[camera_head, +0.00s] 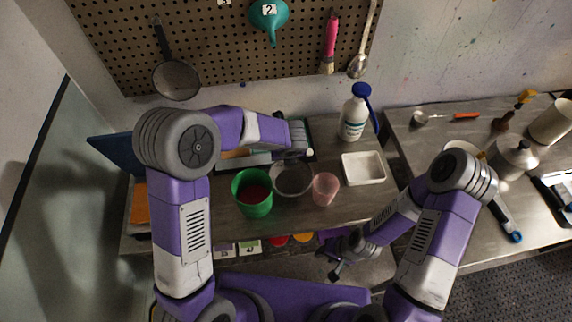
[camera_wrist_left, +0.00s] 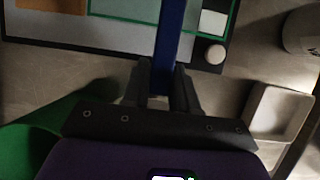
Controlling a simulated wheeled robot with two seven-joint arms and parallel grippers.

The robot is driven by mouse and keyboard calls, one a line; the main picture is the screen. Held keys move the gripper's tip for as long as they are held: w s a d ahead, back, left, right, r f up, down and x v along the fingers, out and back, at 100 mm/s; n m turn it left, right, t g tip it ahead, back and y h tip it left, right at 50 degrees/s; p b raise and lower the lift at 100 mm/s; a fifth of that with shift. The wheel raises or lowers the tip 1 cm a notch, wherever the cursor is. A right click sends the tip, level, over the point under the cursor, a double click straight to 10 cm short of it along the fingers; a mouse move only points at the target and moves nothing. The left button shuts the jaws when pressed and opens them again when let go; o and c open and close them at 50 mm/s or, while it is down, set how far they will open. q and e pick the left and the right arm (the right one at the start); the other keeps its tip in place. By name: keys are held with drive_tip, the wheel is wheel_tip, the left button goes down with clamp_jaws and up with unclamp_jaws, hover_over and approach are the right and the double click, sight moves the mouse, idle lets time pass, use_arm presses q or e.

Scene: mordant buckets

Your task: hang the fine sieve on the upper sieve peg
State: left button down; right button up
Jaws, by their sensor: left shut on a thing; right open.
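My left gripper (camera_head: 300,153) is over the middle of the bench. In the left wrist view its fingers (camera_wrist_left: 161,92) are shut on a blue handle (camera_wrist_left: 168,40). I take this for the fine sieve's handle. In the head view a round sieve bowl with dark mesh (camera_head: 292,179) shows just below that gripper; its join to the handle is hidden. Another sieve (camera_head: 176,80) with a dark handle hangs at the left of the pegboard (camera_head: 120,50). I cannot make out the upper sieve peg. My right gripper (camera_head: 331,262) is open and empty in front of the bench.
A green bucket (camera_head: 252,207) and a pink cup (camera_head: 325,189) flank the sieve bowl. A white tray (camera_head: 363,168) and a white bottle (camera_head: 353,118) stand to the right. A teal funnel (camera_head: 269,14), pink brush (camera_head: 331,40) and spoon (camera_head: 359,62) hang on the pegboard.

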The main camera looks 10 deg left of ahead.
sight(288, 174)
use_arm(q)
drive_tip(key=shift+f+b, duration=0.7)
drive_tip(key=shift+f, duration=1.65)
drive_tip(key=shift+f, duration=0.1)
drive_tip(key=c, duration=0.9)
unclamp_jaws()
drive_tip(key=shift+r, duration=0.4)
drive_tip(key=p+v, duration=0.3)
drive_tip(key=v, duration=0.8)
drive_tip(key=shift+s+r, duration=0.2)
drive_tip(key=shift+r, duration=0.05)
